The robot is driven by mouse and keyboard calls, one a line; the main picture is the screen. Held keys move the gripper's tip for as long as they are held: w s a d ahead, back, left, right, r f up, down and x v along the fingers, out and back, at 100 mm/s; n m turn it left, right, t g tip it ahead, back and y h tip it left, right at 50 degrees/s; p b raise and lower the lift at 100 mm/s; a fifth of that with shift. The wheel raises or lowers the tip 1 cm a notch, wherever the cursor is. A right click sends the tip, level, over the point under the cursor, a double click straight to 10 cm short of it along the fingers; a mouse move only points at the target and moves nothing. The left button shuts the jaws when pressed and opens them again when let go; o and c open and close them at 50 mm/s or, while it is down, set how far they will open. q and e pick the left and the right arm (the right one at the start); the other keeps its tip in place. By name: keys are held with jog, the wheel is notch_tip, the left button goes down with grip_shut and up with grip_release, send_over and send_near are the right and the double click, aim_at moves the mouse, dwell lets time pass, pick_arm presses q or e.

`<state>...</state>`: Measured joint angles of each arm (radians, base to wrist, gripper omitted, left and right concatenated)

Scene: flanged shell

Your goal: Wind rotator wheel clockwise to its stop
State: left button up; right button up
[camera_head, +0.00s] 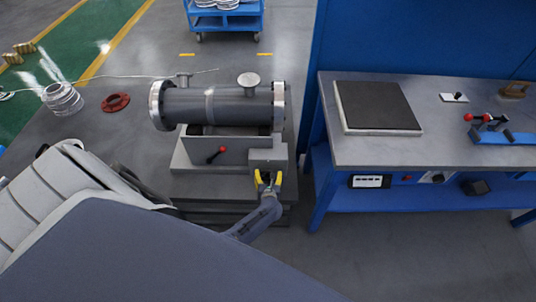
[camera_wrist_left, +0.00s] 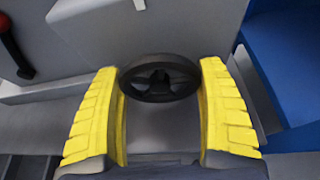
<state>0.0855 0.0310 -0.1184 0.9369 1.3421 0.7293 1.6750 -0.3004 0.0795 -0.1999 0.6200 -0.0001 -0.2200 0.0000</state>
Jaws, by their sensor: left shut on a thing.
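The rotator wheel is a small black handwheel (camera_wrist_left: 158,78) with a round rim and a dark hub. It sits on the front of the grey rotator housing (camera_head: 268,157), below the right end of the flanged shell. My left gripper (camera_head: 268,180) has yellow fingers and reaches the wheel from the front. In the left wrist view the two fingers (camera_wrist_left: 160,112) are on the left and right sides of the rim, shut on it. In the head view the fingers mostly hide the wheel. My right gripper is not in view.
The grey flanged shell (camera_head: 228,106) lies horizontally on the rotator. A red-knobbed lever (camera_head: 216,155) sticks out of the base, left of the wheel. A blue workbench (camera_head: 355,155) stands close on the right. A red ring (camera_head: 116,103) lies to the left.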

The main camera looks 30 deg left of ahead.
pick_arm(q)
jog(key=m+g+y, duration=0.1)
jog(key=m+y, duration=0.1)
jog(key=m, duration=0.1)
dwell(0.4)
jog(key=shift+m, duration=0.4)
jog(key=o, duration=1.2)
jog(key=v, duration=0.7)
jog(key=shift+s+d, duration=0.15)
jog(key=shift+d, duration=0.1)
jog(key=shift+y, duration=0.3)
